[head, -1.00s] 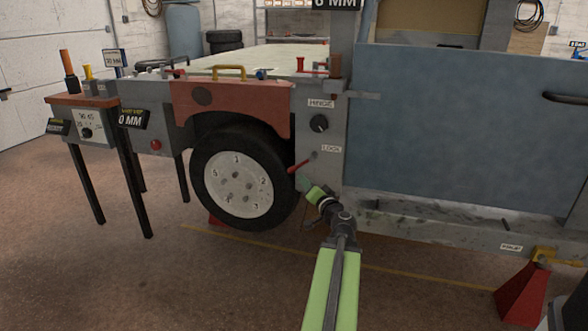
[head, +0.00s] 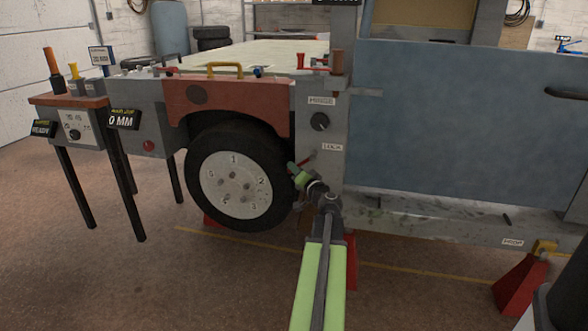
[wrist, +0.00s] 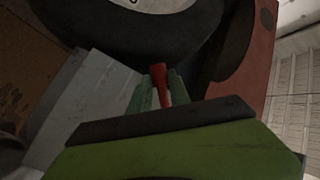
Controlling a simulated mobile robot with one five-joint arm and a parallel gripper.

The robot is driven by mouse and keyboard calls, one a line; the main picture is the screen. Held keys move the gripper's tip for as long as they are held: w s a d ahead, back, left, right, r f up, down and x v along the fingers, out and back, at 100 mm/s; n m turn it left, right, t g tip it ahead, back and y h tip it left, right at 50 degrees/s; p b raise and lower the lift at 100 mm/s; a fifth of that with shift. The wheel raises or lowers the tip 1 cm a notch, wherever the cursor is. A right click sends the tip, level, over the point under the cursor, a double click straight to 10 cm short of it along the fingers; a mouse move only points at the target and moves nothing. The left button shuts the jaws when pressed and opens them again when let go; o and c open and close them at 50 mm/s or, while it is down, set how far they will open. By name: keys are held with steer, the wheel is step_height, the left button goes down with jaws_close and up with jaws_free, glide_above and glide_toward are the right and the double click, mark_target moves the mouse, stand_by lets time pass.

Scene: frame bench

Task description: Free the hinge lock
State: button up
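The hinge lock lever has a red handle (head: 306,161). It sticks out down and left from the grey post, just below the LOCK label (head: 332,147). My gripper (head: 294,170) is at the handle's outer end and hides part of it in the head view. In the wrist view the red handle (wrist: 160,84) stands between the two green fingers of my gripper (wrist: 160,95), with one finger on each side. The fingers are close to the handle, but I cannot tell whether they press on it. A black knob (head: 320,121) sits above, under the HINGE label (head: 321,101).
The wheel (head: 238,180) is close on the left of my gripper, under the red fender (head: 225,100). The blue panel (head: 460,130) fills the right. A red stand (head: 522,285) is at lower right. Open floor lies in front.

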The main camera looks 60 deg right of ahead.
steer(key=shift+w, duration=0.1)
jaws_close()
steer(key=shift+a, duration=0.1)
steer(key=shift+w+a, duration=0.15)
stand_by(0.8)
